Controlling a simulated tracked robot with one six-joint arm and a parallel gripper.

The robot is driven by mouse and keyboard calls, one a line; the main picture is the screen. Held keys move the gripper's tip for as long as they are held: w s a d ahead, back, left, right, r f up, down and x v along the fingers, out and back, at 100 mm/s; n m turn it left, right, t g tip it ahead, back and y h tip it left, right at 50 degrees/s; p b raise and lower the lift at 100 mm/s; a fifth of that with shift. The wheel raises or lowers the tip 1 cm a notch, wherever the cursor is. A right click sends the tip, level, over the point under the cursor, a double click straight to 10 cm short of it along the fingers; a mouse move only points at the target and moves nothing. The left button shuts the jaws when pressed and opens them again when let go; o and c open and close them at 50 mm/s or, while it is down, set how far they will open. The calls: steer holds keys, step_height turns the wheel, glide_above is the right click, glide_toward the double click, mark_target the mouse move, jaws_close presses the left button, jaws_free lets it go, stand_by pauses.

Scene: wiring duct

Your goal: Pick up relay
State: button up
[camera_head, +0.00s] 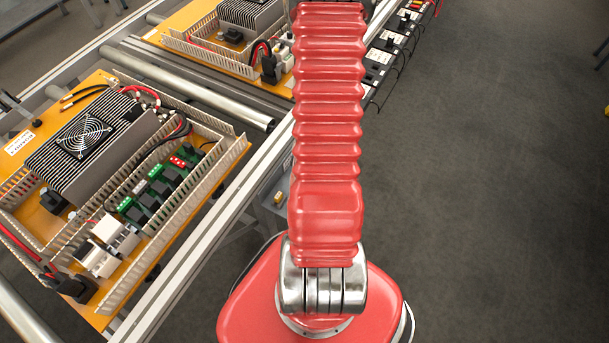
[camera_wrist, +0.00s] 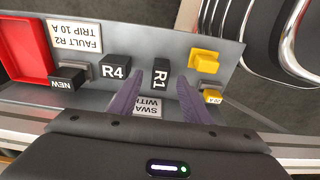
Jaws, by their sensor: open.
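My gripper (camera_wrist: 159,82) shows in the wrist view with its two purple fingers apart and nothing held. A black relay marked R1 (camera_wrist: 160,74) stands beyond and between the fingertips; I cannot tell whether they touch it. A black relay marked R4 (camera_wrist: 116,68) is just left of the left finger. A black block marked NEW (camera_wrist: 67,82) sits further left. All are on a grey tray (camera_wrist: 25,91). In the head view my red arm fills the middle, and my gripper does not show.
The tray also bears a red bin (camera_wrist: 22,45), a fault label (camera_wrist: 76,37) naming R2, and a yellow block (camera_wrist: 205,62). In the head view, an orange panel (camera_head: 52,225) at left carries a finned fan unit (camera_head: 84,137), slotted ducts and green sockets (camera_head: 125,205). Rails border it.

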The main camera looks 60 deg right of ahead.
steer(key=shift+w+f, duration=0.1)
steer(key=shift+f, duration=0.6)
steer(key=shift+c, duration=0.5)
jaws_close()
